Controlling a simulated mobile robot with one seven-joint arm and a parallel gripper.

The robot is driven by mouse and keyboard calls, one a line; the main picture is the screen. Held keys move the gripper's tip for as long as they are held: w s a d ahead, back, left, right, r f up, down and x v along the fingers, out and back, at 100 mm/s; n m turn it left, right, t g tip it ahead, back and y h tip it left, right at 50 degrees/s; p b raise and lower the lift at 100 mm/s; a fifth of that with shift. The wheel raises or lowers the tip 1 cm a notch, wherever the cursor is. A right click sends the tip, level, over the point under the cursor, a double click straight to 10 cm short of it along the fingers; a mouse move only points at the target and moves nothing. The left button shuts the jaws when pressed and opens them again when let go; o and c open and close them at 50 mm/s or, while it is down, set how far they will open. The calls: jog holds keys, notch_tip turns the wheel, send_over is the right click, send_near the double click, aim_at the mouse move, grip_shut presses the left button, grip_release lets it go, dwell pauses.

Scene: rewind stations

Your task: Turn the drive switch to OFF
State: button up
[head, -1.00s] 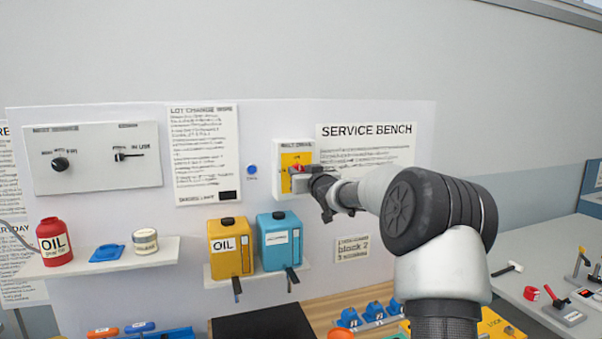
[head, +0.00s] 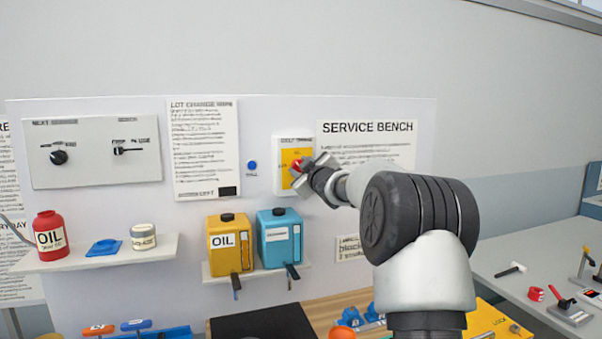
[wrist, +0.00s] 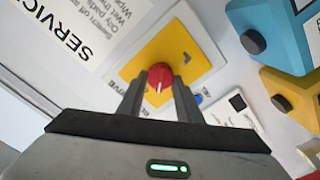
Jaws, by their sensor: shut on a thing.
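The drive switch is a red knob (wrist: 159,84) with a pale pointer line, on a yellow plate (head: 290,157) in a white box (head: 281,182) on the wall panel. My gripper (wrist: 160,97) is at the knob, with one finger on each side of it, shut on it. In the head view the gripper (head: 301,174) hides part of the knob and the plate. The wrist is rolled, so the box looks tilted in the wrist view. The position lettering is too small to read.
A blue button (head: 252,165) is left of the switch box. Below stand a yellow oil can (head: 229,246) and a blue can (head: 278,241) on a shelf. The wall above is bare.

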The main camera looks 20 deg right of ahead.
jog(key=n+b, duration=0.2)
jog(key=n, duration=0.3)
jog(key=n+b, duration=0.1)
jog(key=n, duration=0.3)
jog(key=shift+a+f+n+b, duration=0.1)
jog(key=shift+f+n+b, duration=0.1)
jog(key=shift+n+b, duration=0.2)
dwell(0.4)
jog(key=o, duration=1)
jog(key=shift+o, duration=0.2)
